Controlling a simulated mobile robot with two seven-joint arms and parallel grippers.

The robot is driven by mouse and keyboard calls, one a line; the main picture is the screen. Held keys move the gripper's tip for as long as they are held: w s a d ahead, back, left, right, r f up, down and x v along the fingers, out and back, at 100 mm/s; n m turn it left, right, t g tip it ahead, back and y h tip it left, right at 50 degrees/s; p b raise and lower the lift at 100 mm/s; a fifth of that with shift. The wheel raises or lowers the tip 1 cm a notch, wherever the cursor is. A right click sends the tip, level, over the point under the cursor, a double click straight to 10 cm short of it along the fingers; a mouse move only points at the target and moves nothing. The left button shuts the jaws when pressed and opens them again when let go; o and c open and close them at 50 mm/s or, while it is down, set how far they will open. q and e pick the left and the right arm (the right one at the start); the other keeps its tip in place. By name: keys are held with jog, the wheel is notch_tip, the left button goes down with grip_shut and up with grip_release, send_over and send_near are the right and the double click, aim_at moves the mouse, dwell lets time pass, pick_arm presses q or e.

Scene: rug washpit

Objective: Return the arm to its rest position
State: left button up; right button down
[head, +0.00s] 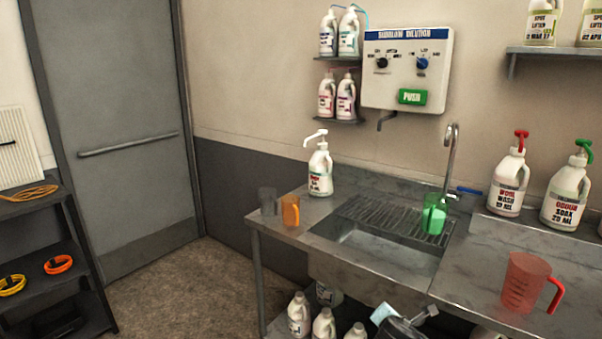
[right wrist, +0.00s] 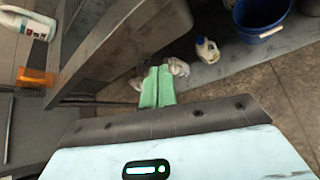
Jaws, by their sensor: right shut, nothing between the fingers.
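My right gripper (right wrist: 156,88) shows in the right wrist view with its two green fingers pressed together and nothing between them. The fingers hang in front of a pale, lumpy thing that I cannot make out. In the head view, a dark and pale-blue part at the bottom edge, below the sink, appears to be my right arm (head: 402,328); its fingertips cannot be made out there. My left gripper is in neither view.
The steel counter (head: 345,185) holds a sink, a green jug (head: 434,214), an orange cup (head: 290,211), a red jug (head: 522,283) and pump bottles. Several bottles stand beneath it. The right wrist view shows a blue bucket (right wrist: 262,18) and a small white bottle (right wrist: 207,50).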

jog(key=s+a+f+m+g+y, duration=0.1)
jog(key=s+a+f+m+y, duration=0.3)
jog(key=s+f, duration=0.45)
jog(key=s+a+f+m+g+y, duration=0.1)
jog(key=s+a+f+m+y, duration=0.1)
jog(key=s+a+f+m, duration=0.6)
jog(key=s+d+m, duration=0.4)
jog(key=s+m, duration=0.1)
jog(key=s, duration=0.6)
jog(key=s+d+m+t, duration=0.1)
jog(key=s+d+m, duration=0.4)
jog(key=s, duration=0.6)
jog(key=shift+s+f+m, duration=0.35)
jog(key=shift+f+m, duration=0.05)
jog(key=shift+f, duration=0.05)
